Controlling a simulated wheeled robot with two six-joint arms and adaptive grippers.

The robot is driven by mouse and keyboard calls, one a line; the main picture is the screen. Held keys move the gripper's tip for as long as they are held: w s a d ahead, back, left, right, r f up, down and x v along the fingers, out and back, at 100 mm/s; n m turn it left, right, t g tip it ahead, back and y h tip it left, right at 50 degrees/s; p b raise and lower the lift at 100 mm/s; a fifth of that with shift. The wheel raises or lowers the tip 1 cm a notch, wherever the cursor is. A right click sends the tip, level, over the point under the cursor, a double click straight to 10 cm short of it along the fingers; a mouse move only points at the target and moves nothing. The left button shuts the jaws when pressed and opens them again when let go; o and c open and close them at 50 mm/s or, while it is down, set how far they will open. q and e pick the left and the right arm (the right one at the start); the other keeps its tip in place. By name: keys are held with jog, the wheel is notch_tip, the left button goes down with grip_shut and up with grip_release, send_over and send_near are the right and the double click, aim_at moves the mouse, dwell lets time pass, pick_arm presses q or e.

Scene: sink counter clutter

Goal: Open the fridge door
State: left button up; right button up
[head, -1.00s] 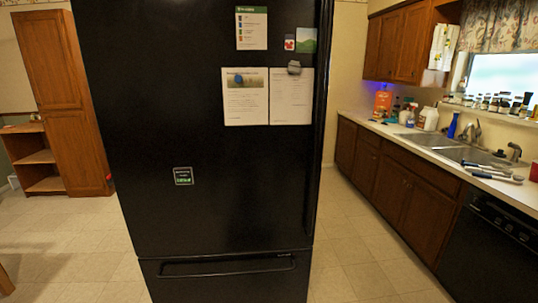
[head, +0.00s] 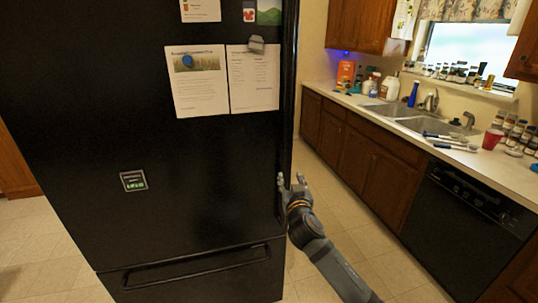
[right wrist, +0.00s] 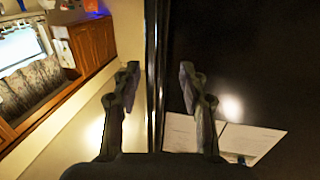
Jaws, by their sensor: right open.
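The black fridge door (head: 205,170) fills the left and middle of the head view and looks closed. A long dark vertical handle or edge strip (head: 288,100) runs down its right side. My right gripper (head: 291,181) is open at the lower part of that strip. In the right wrist view, the open fingers (right wrist: 157,85) stand on either side of the shiny vertical strip (right wrist: 152,50), with gaps on both sides. Whether the fingertips reach around it in depth is unclear. My left gripper is not in view.
The lower drawer (head: 200,280) with a horizontal handle is below the door. Papers (head: 199,85) and magnets are on the door. At right are a counter with a sink (head: 400,112), bottles, a red cup (head: 492,138) and a black dishwasher (head: 465,215). Tiled floor (head: 335,215) between is open.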

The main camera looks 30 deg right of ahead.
aim_at(286, 160)
jog(key=p+x, duration=0.1)
jog(key=x, duration=0.2)
jog(key=r+p+x, duration=0.1)
jog(key=x, duration=0.2)
jog(key=r+p+x, duration=0.1)
jog(key=x, duration=0.3)
jog(key=shift+a+r, duration=0.15)
grip_shut()
jog(key=shift+w, duration=0.1)
dwell(0.7)
